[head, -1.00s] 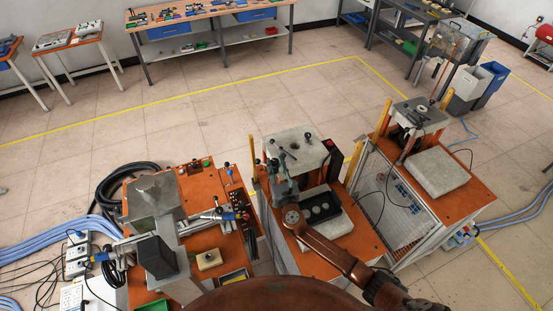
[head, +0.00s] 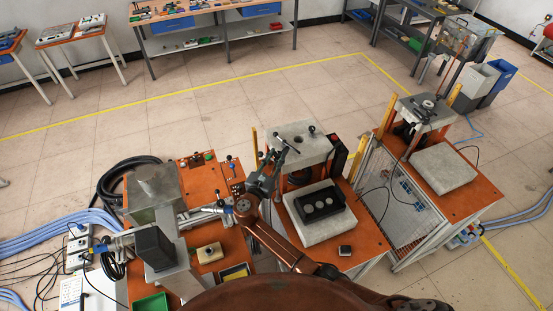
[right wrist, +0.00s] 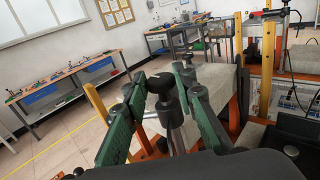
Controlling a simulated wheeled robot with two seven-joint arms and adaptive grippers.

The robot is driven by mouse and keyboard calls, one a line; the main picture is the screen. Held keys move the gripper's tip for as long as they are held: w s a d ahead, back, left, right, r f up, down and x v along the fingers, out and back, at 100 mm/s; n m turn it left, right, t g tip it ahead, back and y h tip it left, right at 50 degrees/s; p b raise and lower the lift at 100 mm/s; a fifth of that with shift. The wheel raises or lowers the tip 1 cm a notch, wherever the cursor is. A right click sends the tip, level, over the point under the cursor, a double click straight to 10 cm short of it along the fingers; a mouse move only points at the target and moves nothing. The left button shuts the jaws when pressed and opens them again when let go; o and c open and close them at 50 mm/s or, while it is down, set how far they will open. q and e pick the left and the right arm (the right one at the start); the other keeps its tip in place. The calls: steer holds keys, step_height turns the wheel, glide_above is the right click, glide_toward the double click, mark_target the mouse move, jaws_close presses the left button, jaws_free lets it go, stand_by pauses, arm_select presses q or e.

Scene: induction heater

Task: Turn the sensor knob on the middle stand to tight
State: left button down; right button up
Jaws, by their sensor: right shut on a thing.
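The middle stand (head: 356,232) has an orange table and a grey top block (head: 312,151) with a dark knob handle (head: 291,147) on it. My right gripper (head: 275,160) reaches the left side of the block, at one end of the handle. In the right wrist view, its green fingers (right wrist: 161,88) are on both sides of a black rounded knob end (right wrist: 160,82), with a metal rod below it. It is shut on this part; the exact contact is partly hidden.
A pale slab with a black block (head: 320,205) lies on the middle stand, below the top block. The right stand (head: 475,200) is close by. The left machine (head: 155,195) stands on the other side of my right arm. Open floor lies behind.

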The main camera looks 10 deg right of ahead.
steer(key=shift+r, duration=0.1)
stand_by(0.3)
steer(key=o, duration=1.1)
steer(key=shift+w, duration=0.1)
steer(key=v, duration=0.7)
steer(key=shift+a, duration=0.2)
steer(key=shift+s, duration=0.25)
